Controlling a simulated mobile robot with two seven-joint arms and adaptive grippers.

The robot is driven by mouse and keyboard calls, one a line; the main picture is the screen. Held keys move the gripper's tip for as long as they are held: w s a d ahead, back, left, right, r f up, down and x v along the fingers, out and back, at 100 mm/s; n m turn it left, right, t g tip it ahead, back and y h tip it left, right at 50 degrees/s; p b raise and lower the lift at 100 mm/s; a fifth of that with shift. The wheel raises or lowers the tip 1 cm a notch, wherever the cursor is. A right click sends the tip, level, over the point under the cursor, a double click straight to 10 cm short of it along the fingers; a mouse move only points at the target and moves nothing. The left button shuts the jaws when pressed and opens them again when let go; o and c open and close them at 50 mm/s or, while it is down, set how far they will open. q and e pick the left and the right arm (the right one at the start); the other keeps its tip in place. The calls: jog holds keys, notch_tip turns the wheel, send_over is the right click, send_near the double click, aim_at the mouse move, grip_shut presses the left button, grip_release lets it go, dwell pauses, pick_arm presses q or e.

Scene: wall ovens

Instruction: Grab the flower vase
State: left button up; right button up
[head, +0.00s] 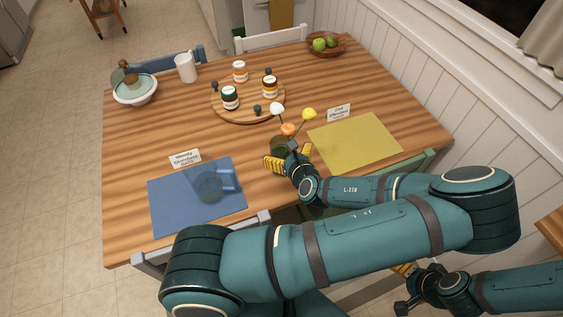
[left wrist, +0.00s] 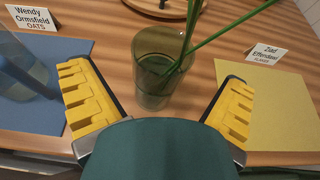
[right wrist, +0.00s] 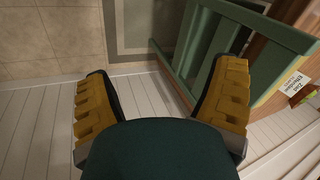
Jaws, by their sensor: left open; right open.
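The flower vase (head: 280,145) is a greenish glass tumbler standing on the wooden table, holding white, orange and yellow flowers (head: 288,129). In the left wrist view the vase (left wrist: 157,68) stands upright with green stems leaning right. My left gripper (head: 287,160) is open at the near side of the vase, partly hiding it in the head view. Its yellow fingers (left wrist: 155,85) spread to either side, with the vase centred ahead of the gap. My right gripper (right wrist: 163,85) is open and empty, low beside a green chair; the head view shows it only partly, at the lower right.
A blue mat (head: 170,203) with a glass mug (head: 210,187) lies left, a yellow mat (head: 365,140) right, each with a name card. A round board (head: 235,112) with several jars lies behind the vase. A green chair (right wrist: 200,50) stands near my right gripper.

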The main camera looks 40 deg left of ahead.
aim_at(278, 140)
pick_arm(q)
jog(key=b+x, duration=0.3)
jog(key=x, duration=0.1)
jog(key=shift+w+a+f, duration=0.1)
jog(key=shift+w+f, duration=0.15)
jog(key=shift+w+a, duration=0.2)
jog(key=shift+a, duration=0.2)
pick_arm(e)
jog(key=f, duration=0.1)
jog(key=s+f, duration=0.1)
jog(key=f, duration=0.1)
jog(key=shift+s+a+f, duration=0.1)
jog(key=shift+s+f, duration=0.05)
jog(key=shift+f, duration=0.1)
pick_arm(q)
jog(key=c, duration=1.3)
